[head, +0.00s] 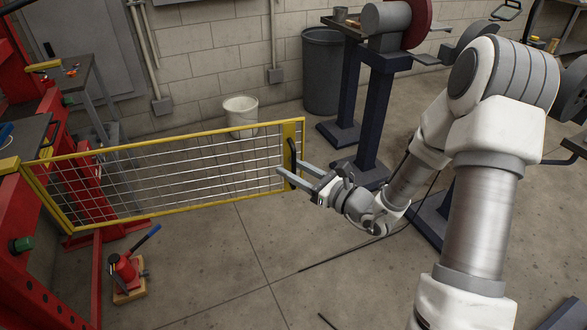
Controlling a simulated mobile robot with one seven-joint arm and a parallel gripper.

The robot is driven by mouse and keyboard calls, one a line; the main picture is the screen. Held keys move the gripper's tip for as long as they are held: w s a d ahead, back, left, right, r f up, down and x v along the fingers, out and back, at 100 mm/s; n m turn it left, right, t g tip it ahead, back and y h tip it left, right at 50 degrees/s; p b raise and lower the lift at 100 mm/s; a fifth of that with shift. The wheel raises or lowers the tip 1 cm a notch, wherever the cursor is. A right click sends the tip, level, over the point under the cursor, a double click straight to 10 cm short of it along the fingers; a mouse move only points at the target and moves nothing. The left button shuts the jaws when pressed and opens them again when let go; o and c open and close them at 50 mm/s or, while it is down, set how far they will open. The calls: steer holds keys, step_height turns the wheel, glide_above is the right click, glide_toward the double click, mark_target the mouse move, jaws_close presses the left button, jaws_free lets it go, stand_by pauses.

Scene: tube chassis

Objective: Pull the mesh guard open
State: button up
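The mesh guard (180,151) is a yellow-framed panel of thin silver wires. It runs from the red machine frame at the left to the middle of the picture. Its right end post (299,135) carries a black upright handle (291,152). My gripper (289,168) reaches in from the right at the handle's lower part. Its two grey fingers are spread apart with a visible gap. The handle's lower end appears to lie at or between the fingertips; I cannot tell whether they touch it.
The red machine (20,262) stands at the left. A red jack (126,268) sits on the floor below the guard. A white bucket (240,112) and a dark bin (322,75) stand behind. A grinder pedestal (371,115) stands behind my gripper. The front middle floor is mostly clear.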

steer(key=p+v, duration=0.1)
steer(key=v, duration=1.6)
steer(key=shift+p, duration=0.35)
steer(key=shift+s+r, duration=0.15)
